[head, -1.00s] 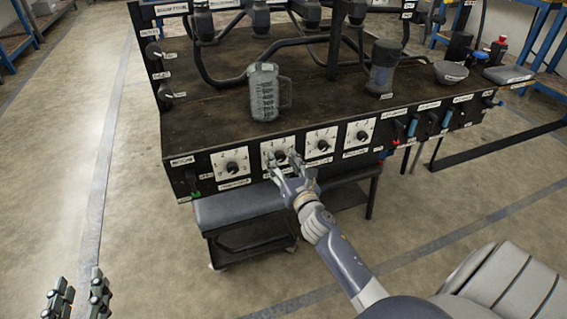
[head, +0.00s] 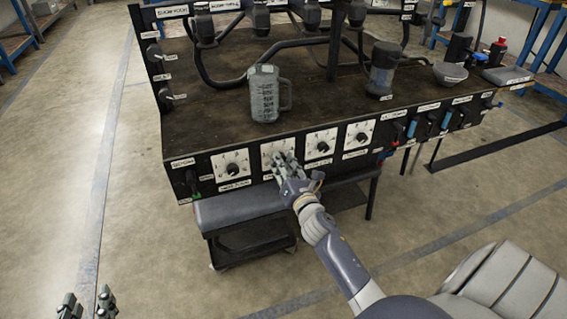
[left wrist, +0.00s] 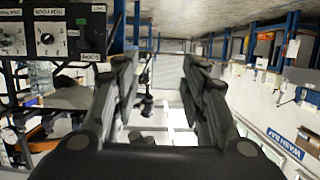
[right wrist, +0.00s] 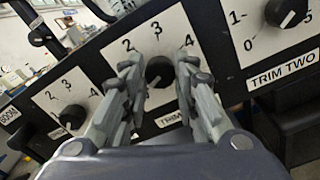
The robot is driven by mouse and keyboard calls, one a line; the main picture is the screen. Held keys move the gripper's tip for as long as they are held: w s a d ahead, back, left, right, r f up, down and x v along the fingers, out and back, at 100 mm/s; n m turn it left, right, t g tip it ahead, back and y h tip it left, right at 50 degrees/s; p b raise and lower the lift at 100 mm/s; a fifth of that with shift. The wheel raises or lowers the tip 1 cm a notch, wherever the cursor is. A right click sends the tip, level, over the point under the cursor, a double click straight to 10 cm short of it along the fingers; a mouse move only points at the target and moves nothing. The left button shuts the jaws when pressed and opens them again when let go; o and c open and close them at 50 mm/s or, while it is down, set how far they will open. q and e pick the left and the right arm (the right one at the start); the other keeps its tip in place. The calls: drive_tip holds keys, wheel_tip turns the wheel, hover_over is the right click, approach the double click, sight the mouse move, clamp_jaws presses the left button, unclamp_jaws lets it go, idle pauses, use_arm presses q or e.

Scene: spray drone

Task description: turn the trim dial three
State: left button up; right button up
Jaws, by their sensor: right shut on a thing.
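A black dial knob (right wrist: 158,70) on a white plate numbered 2, 3 and 4 is between the fingers of my right gripper (right wrist: 155,88). Its label starts with "TRIM"; the rest is hidden. The plate (head: 271,148) is second from the left in the head view, where my right gripper (head: 284,168) covers most of the knob. My right gripper is shut on this knob. I cannot tell where its pointer stands. My left gripper (head: 88,306) is open and empty at the bottom left, away from the bench, and its spread fingers show in the left wrist view (left wrist: 162,75).
The dial to the right (right wrist: 290,14) is labelled "TRIM TWO". Another dial (right wrist: 72,115) sits to the left. A grey jug (head: 264,95) stands on the bench (head: 215,115) above the dials. Blue and red levers (head: 412,128) line the front further right. The floor to the left is clear.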

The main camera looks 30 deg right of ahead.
use_arm(q)
drive_tip(key=s+a+f+g+y+p, duration=0.1)
drive_tip(key=s+a+f+g+p, duration=0.2)
drive_tip(key=s+f+g, duration=0.35)
drive_tip(key=s+a+f+g+y+p, duration=0.2)
drive_tip(key=s+a+f+g+p, duration=0.15)
drive_tip(key=s, duration=0.65)
wheel_tip(320, 180, down, 21)
drive_tip(key=s+g+p, duration=0.2)
drive_tip(key=p, duration=0.4)
drive_tip(key=shift+w+d+r+b, duration=0.15)
drive_tip(key=shift+w+r+b, duration=0.2)
drive_tip(key=shift+r, duration=0.3)
drive_tip(key=shift+w+d+r+b, duration=0.1)
drive_tip(key=shift+w+r+b, duration=0.2)
drive_tip(key=shift+r, duration=0.4)
drive_tip(key=shift+w+d+r+b, duration=0.2)
drive_tip(key=shift+w+r, duration=0.2)
drive_tip(key=shift+r, duration=0.25)
use_arm(e)
drive_tip(key=shift+f+n, duration=0.1)
drive_tip(key=shift+n, duration=13.1)
